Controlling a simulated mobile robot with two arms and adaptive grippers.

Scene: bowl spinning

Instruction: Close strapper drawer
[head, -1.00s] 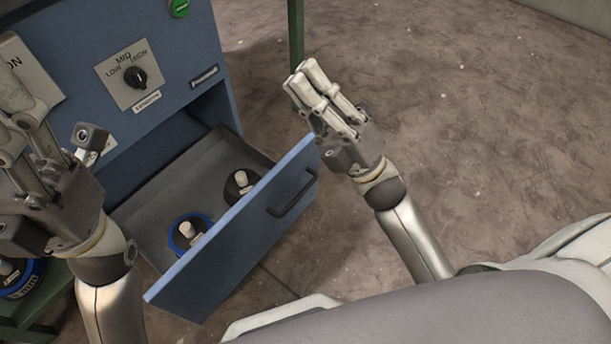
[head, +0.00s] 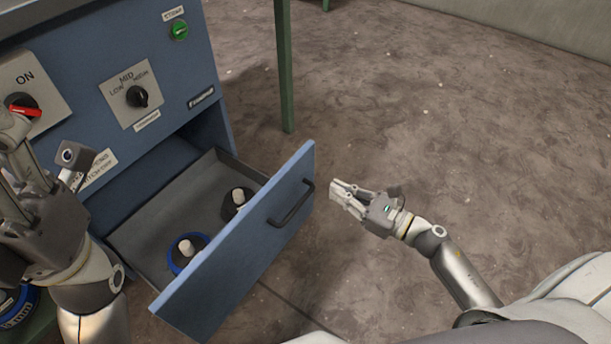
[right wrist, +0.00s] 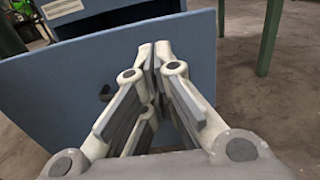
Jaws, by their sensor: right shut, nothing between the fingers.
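The blue strapper drawer (head: 232,257) is pulled out of the blue strapper cabinet (head: 75,52), with a dark handle (head: 291,204) on its front. My right gripper (head: 338,191) is shut and empty, just right of the drawer front near the handle, with a small gap in the head view. In the right wrist view its fingertips (right wrist: 155,58) point at the drawer front (right wrist: 85,90) and hide part of it. My left gripper (head: 22,165) is at the left edge in front of the cabinet; its fingertips are partly cut off.
The cabinet carries a MID knob (head: 137,96), a red ON switch (head: 24,104) and a green button (head: 179,30). A green leg (head: 285,70) stands behind. A blue-banded item (head: 18,305) is at lower left. The floor on the right is clear.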

